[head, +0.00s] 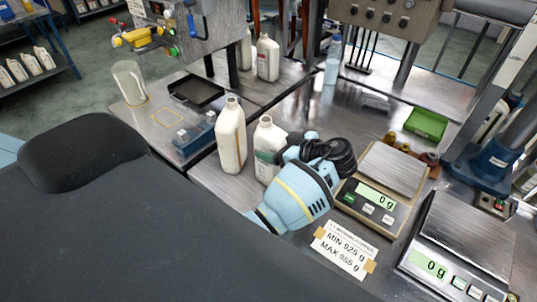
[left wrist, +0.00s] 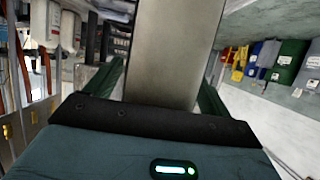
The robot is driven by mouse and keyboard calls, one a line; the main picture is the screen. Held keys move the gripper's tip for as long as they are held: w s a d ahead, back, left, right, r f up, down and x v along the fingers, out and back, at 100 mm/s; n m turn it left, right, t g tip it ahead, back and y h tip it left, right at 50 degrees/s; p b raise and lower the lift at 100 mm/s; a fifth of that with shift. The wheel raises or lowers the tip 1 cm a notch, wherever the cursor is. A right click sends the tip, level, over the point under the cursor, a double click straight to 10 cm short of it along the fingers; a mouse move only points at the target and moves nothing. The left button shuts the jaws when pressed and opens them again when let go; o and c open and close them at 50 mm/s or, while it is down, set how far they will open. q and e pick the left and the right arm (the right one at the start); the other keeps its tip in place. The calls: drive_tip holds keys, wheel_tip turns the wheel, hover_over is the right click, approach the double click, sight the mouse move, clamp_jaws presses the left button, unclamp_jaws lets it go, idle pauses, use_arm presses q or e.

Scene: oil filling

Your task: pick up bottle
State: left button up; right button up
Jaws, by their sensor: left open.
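Two white bottles stand on the metal bench in the head view. One bottle (head: 231,137) is fully visible. The other bottle (head: 266,133) is to its right and partly hidden by my left gripper (head: 275,156), which comes in from its right at body height. A dark green finger overlaps this bottle. The gripper is open. In the left wrist view, the fingers of the left gripper (left wrist: 163,85) stand on either side of a plain grey-beige surface, which may be the bottle. Contact cannot be told. My right gripper is not in view.
Two scales (head: 379,184) (head: 458,250) reading 0 g stand right of the arm, near a paper sign (head: 345,249). A blue fixture (head: 195,136) and black tray (head: 196,91) are left of the bottles. More bottles (head: 268,58) stand behind. A green tray (head: 426,124) is at right.

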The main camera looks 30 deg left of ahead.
use_arm(q)
drive_tip(key=shift+a+f, duration=0.1)
drive_tip(key=shift+a, duration=0.05)
drive_tip(key=shift+c, duration=1)
drive_tip(key=c, duration=1.1)
